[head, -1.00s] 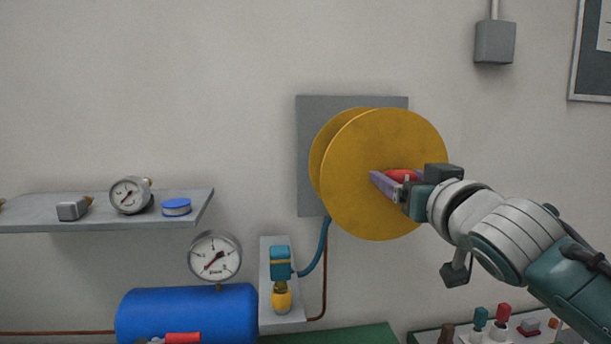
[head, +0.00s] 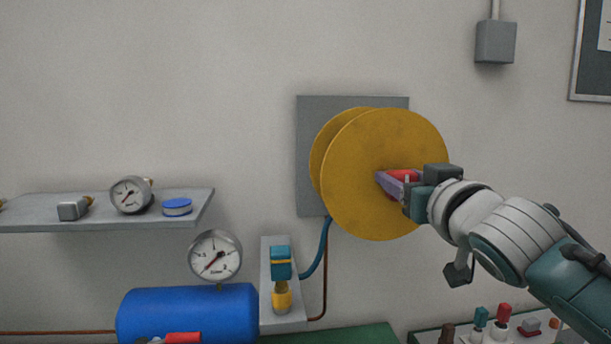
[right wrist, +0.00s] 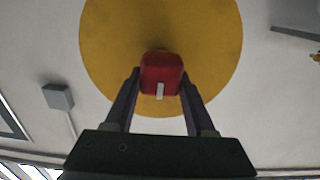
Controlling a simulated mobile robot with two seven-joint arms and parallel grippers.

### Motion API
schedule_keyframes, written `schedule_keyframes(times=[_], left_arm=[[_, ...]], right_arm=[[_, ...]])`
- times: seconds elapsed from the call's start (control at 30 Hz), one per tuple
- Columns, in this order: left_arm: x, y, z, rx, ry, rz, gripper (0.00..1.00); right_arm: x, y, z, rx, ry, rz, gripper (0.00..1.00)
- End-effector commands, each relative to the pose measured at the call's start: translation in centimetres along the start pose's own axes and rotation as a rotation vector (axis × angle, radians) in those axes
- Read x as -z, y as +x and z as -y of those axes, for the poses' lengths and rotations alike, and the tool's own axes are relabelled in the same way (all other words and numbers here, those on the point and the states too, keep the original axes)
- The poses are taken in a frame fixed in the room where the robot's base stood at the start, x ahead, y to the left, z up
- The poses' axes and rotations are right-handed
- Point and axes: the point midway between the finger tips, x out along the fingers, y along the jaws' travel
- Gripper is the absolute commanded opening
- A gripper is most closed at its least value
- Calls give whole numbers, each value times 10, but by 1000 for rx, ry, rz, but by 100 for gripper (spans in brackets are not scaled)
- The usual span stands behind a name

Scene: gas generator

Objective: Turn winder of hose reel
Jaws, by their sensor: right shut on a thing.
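The hose reel (head: 370,140) is a yellow two-disc drum mounted on a grey wall plate (head: 309,120). Its winder (head: 402,174) is a red knob on the front disc, partly hidden by my gripper. In the right wrist view the red winder (right wrist: 161,73) sits between the two fingers, in front of the yellow disc (right wrist: 110,40). My right gripper (head: 396,183) is shut on the winder, with a finger at either side of it. My left gripper is not in view.
A shelf (head: 120,222) with a gauge (head: 130,194) is on the left wall. Below are a blue tank (head: 187,310) with a dial (head: 215,256) and a teal-and-yellow valve (head: 281,270). A hose (head: 320,250) hangs under the reel. A tray of small parts is at lower right.

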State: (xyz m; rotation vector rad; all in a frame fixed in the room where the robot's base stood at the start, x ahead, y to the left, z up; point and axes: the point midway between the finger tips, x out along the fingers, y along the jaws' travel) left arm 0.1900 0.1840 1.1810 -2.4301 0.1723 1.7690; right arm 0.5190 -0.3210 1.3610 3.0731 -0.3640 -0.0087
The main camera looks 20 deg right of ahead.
Motion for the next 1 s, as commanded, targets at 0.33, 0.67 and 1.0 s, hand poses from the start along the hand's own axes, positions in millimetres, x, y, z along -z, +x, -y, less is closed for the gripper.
schedule_keyframes(times=[0.33,0.67,1.0], left_arm=[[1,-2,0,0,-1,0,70],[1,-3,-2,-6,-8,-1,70],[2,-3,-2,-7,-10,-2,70]], right_arm=[[0,0,3,0,-241,-1,0],[-1,0,6,0,-556,-2,0],[-3,0,8,-1,-882,-1,0]])
